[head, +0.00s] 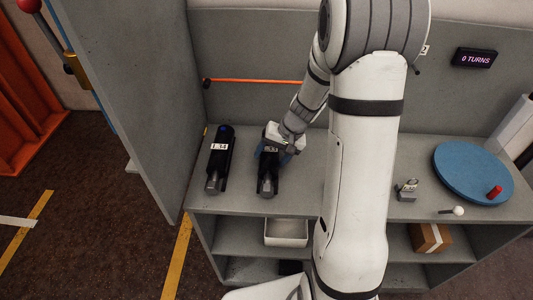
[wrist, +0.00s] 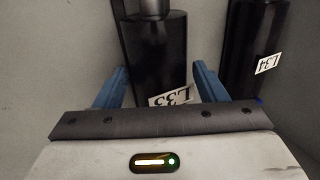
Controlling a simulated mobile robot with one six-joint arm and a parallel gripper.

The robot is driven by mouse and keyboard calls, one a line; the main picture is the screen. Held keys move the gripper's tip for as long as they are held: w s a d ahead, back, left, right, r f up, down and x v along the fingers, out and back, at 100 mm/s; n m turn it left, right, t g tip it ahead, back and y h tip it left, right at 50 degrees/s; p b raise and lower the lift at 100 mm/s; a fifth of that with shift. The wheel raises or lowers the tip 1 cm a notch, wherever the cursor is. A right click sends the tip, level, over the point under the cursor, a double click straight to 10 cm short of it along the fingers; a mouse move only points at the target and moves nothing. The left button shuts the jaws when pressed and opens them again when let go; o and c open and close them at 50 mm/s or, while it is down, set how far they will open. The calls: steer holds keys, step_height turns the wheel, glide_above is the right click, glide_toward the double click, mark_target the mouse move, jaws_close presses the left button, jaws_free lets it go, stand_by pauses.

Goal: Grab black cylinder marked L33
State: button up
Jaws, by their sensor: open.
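The black cylinder marked L33 (wrist: 158,50) lies on the grey shelf top, its white label partly covered by the gripper's edge in the wrist view. It also shows in the head view (head: 267,182), its upper part under my gripper. My gripper (wrist: 160,82) is open, with one blue finger on each side of the L33 cylinder; I cannot tell whether they touch it. My gripper also shows in the head view (head: 275,150). A second black cylinder marked L34 (head: 219,160) lies to the left in the head view and to the right in the wrist view (wrist: 262,45).
A grey upright panel (head: 150,90) stands left of the shelf top. An orange rod (head: 255,81) runs along the back wall. A white bin (head: 286,232) and a cardboard box (head: 430,237) sit below. A blue disc (head: 470,172) with a red knob lies at the right.

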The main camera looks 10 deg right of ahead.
steer(key=shift+a+f, duration=0.1)
steer(key=shift+f, duration=0.05)
jaws_close()
stand_by(0.6)
